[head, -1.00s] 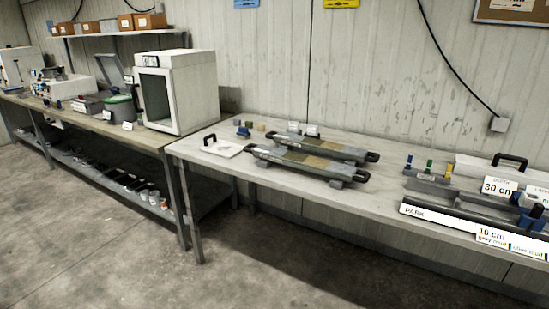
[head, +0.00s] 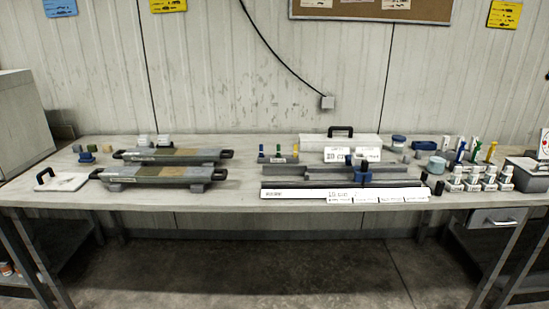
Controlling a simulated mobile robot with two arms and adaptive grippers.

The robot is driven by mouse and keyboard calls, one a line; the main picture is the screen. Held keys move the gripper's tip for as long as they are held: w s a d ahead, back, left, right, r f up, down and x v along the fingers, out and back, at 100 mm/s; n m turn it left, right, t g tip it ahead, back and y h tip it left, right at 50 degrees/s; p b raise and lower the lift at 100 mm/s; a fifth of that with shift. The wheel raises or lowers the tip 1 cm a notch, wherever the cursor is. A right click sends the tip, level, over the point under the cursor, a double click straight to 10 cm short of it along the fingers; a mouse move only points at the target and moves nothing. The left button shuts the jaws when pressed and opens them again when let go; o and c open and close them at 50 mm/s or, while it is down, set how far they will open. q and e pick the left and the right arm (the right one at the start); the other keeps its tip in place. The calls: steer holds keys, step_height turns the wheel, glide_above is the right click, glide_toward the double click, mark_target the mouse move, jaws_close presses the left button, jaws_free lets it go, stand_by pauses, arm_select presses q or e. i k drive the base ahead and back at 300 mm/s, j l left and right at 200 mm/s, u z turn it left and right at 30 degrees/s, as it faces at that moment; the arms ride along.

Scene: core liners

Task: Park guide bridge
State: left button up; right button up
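A blue piece (head: 362,173) stands on the long dark grey rail (head: 315,183) right of the middle of the table; it may be the guide bridge, but it is too small to be sure. A second grey rail (head: 325,169) lies just behind. Neither of my grippers is in view.
Two long core liners (head: 160,175) with black end handles lie on the left of the table (head: 240,215). A white plate with a handle (head: 60,182) is at far left. Several small bottles (head: 480,180) stand at right. Bare tabletop lies between liners and rails.

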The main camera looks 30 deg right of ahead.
mark_target(363, 173)
steer(key=z, duration=1.55)
